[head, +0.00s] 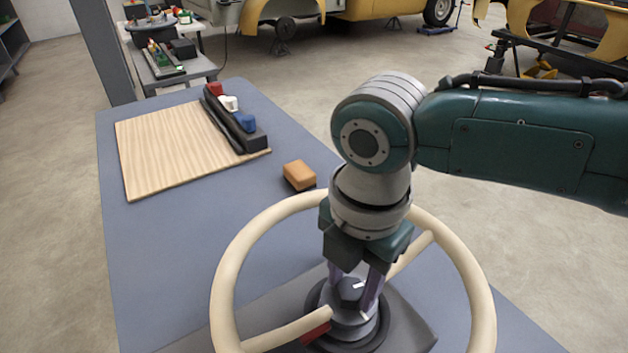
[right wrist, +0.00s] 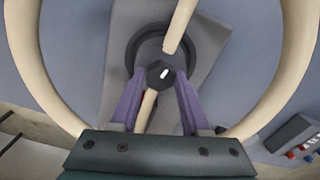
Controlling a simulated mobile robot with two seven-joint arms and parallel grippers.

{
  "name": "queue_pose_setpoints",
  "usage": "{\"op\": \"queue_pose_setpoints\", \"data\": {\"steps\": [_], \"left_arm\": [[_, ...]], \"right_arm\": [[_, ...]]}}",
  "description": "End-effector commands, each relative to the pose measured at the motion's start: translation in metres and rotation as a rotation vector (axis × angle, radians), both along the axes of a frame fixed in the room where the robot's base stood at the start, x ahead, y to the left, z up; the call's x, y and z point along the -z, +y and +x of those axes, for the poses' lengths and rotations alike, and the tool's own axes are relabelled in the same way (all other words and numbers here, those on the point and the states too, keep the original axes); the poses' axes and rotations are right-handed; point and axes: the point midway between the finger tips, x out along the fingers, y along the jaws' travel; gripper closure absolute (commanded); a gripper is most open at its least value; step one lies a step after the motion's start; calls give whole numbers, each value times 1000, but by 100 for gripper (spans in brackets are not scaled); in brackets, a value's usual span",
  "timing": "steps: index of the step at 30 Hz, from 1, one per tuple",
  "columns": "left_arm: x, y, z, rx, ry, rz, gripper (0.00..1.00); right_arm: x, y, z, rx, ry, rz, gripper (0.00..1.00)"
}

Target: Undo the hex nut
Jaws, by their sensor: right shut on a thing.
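A dark hex nut (head: 350,291) with a white mark on top sits at the centre of a cream steering wheel (head: 230,270). The nut also shows in the right wrist view (right wrist: 159,74). My right gripper (head: 357,287) comes down from above, one purple finger on each side of the nut, and is shut on it. In the right wrist view its fingertips (right wrist: 159,78) flank the nut. The wheel lies flat over a dark round hub (head: 374,335) on a grey base (head: 410,320). The thread under the nut is hidden. My left gripper is not in view.
An orange-brown block (head: 299,175) lies on the blue-grey bench (head: 170,260) beyond the wheel. Farther back are a wooden board (head: 165,150) and a black tray (head: 232,120) with red, white and blue pieces.

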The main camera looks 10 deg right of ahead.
Motion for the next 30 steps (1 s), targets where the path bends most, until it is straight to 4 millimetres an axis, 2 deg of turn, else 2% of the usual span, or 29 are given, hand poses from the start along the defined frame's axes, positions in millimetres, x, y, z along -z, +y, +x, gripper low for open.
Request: {"op": "queue_pose_setpoints", "data": {"steps": [15, 21, 30], "left_arm": [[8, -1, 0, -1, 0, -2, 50], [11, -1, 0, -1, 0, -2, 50], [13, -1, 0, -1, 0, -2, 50]], "right_arm": [[0, 0, 1, -466, -2, 1, 100], [0, 0, 0, -594, 0, 0, 100], [0, 0, 1, -695, 1, 0, 100]]}}
